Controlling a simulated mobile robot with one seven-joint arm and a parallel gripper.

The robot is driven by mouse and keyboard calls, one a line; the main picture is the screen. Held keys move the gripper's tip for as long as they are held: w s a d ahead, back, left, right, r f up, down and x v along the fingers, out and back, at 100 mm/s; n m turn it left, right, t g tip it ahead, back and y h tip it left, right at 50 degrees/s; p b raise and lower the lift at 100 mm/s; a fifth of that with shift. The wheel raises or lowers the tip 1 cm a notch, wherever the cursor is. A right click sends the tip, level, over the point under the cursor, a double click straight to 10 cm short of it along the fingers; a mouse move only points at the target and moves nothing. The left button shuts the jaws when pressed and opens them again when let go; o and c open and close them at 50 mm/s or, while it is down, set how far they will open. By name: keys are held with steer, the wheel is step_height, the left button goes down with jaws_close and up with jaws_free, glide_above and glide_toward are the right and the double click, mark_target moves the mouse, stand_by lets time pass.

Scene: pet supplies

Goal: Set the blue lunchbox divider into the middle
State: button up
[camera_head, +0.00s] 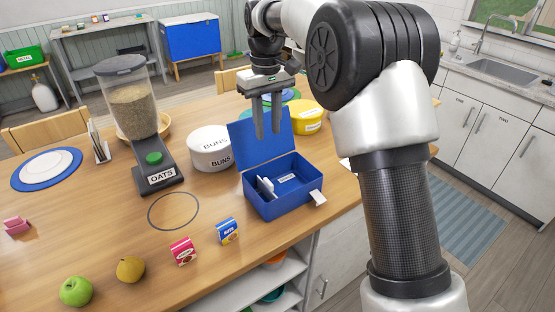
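The blue lunchbox (288,205) stands on the wooden table with its lid (262,138) raised at the back. A small white upright piece (265,187), which may be the divider, is inside near the left wall. A white label (286,178) shows on the inside back wall. My gripper (267,136) points down in front of the raised lid, above the box's interior. Its two fingers are apart, with blue lid visible between them and nothing held. The box floor is partly hidden by the front wall.
A white BUNS tin (211,148) stands left of the box, and a yellow tin (307,116) behind it. The OATS dispenser (145,130) is further left. Small pink (183,251) and blue (227,231) cartons, a pear (130,269) and an apple (75,291) are in front.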

mark_target(269, 181)
step_height(269, 181, down, 18)
steer(key=shift+w+a+r+b, duration=0.1)
steer(key=shift+w+a+b, duration=0.05)
steer(key=shift+b, duration=0.2)
jaws_close()
stand_by(1.6)
